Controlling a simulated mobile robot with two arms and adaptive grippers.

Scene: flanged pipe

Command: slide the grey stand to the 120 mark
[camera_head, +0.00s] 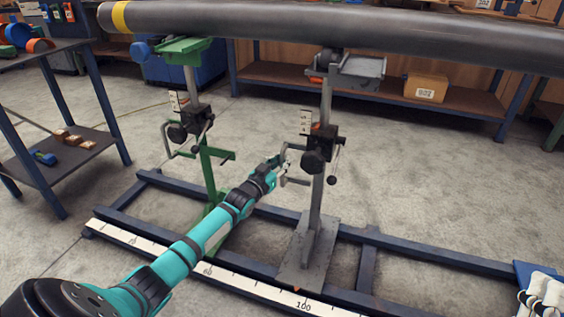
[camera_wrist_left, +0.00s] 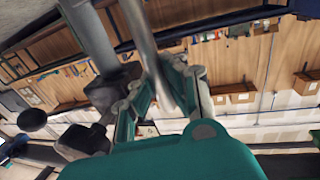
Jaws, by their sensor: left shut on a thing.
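The grey stand (camera_head: 327,190) is upright on the blue floor rails, its foot plate (camera_head: 308,262) by the 100 mark of the white scale (camera_head: 250,291). A small orange pointer at the front of the foot plate is close to 100. The 120 mark is not visible. My left gripper (camera_head: 286,168) is shut on the grey bar handle on the stand's left side. The bar (camera_wrist_left: 150,50) passes between the fingers in the left wrist view (camera_wrist_left: 160,92). My right gripper is out of view.
A green stand (camera_head: 207,165) is on the rails at left. A long grey pipe (camera_head: 330,32) lies across above both stands. A rail crossbar (camera_head: 367,262) lies right of the grey foot. A blue box with white items (camera_head: 543,292) is at the right edge.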

